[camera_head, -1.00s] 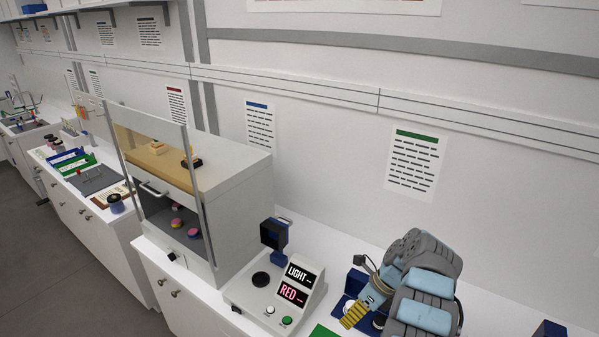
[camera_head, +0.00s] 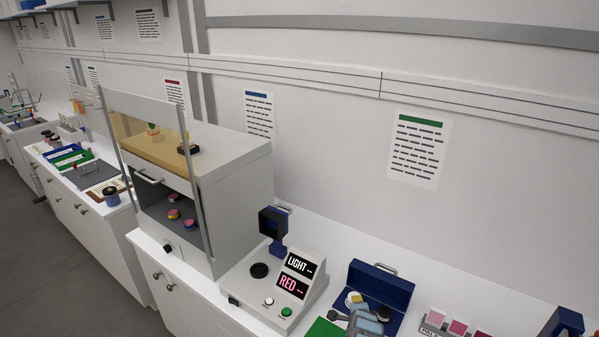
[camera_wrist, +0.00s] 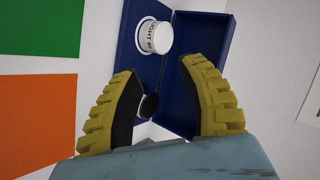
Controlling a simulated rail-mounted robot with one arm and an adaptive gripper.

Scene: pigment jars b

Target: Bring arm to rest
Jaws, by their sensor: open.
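My gripper (camera_wrist: 157,70) shows in the wrist view as two yellow ribbed fingers, spread apart with nothing gripped. It is over an open blue case (camera_wrist: 205,60). A white jar (camera_wrist: 152,36) with a label partly reading "IGHT" lies beyond the fingertips, in the case. A dark round thing (camera_wrist: 148,104) shows between the fingers, partly hidden. In the head view, part of my arm is at the bottom edge, in front of the blue case (camera_head: 392,285). How far the fingers are above the case I cannot tell.
A reader with "LIGHT" and "RED" displays (camera_head: 293,275) stands left of the case. A grey cabinet (camera_head: 235,185) with a raised clear front holds several jars. A rack of pink swatches (camera_head: 436,320) is to the right. Green (camera_wrist: 38,25) and orange (camera_wrist: 36,112) mats lie beside the case.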

